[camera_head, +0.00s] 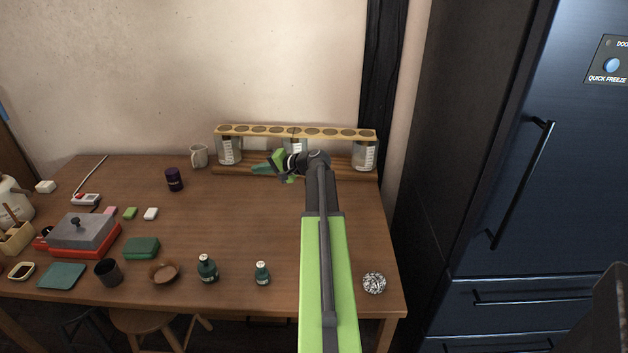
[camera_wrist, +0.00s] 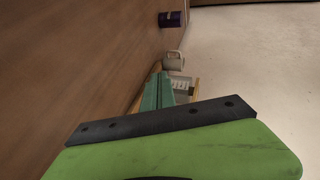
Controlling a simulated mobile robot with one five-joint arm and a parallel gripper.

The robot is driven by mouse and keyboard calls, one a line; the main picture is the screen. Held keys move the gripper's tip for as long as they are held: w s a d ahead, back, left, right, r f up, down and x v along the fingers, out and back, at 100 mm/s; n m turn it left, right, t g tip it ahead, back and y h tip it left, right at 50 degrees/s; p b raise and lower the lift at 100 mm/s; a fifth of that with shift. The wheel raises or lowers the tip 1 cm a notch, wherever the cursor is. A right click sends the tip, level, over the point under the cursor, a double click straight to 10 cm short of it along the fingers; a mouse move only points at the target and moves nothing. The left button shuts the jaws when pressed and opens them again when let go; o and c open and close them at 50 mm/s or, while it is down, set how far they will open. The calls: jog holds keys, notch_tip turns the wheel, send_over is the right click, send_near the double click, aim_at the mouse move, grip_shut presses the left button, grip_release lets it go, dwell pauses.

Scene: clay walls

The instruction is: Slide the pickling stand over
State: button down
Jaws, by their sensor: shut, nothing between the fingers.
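The pickling stand (camera_head: 325,133) is a long wooden rack with a row of round holes along its top board. It stands at the back right of the table against the wall, with glass jars (camera_head: 229,152) between its top and base. My gripper (camera_head: 262,168) is shut and empty, in front of the stand's left half and pointing left. In the wrist view the green fingers (camera_wrist: 158,92) lie together, with a small part of the stand (camera_wrist: 186,84) just beyond them. My arm hides part of the stand's middle. I cannot tell whether the fingers touch it.
A white mug (camera_head: 198,156) stands just left of the stand, and a dark purple can (camera_head: 174,179) is farther left. Two green bottles (camera_head: 207,268) and a wire ball (camera_head: 374,283) are near the front edge. The middle of the table is clear. A dark fridge (camera_head: 510,150) stands right.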

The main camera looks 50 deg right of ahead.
aim_at(295, 149)
jog(key=s+d+f+m+t+h+b, duration=0.1)
jog(key=s+d+b, duration=0.1)
jog(key=d, duration=0.4)
jog(key=s+d+f+m+t+h+b, duration=0.1)
jog(key=s+d+m+b, duration=0.1)
jog(key=s+d, duration=0.2)
jog(key=s+d+f+m+t+h+b, duration=0.1)
jog(key=s+d+f+h, duration=0.1)
jog(key=d, duration=0.5)
jog(key=shift+s+d+m+b, duration=0.3)
jog(key=shift+s+d+b, duration=0.1)
jog(key=shift+s, duration=0.35)
jog(key=s+d+m+h, duration=0.1)
jog(key=s+d, duration=0.1)
jog(key=s+d+h+b, duration=0.1)
jog(key=s+d, duration=0.2)
jog(key=s+d+r+m+t+h+b, duration=0.1)
jog(key=s+d, duration=0.1)
jog(key=d, duration=0.1)
jog(key=shift+s+m, duration=0.2)
jog(key=shift+m, duration=0.1)
jog(key=x, duration=1)
jog(key=shift+w+d+r, duration=0.1)
jog(key=shift+w+a, duration=0.85)
jog(key=shift+w, duration=0.25)
jog(key=shift+w+a, duration=0.3)
jog(key=shift+w, duration=0.25)
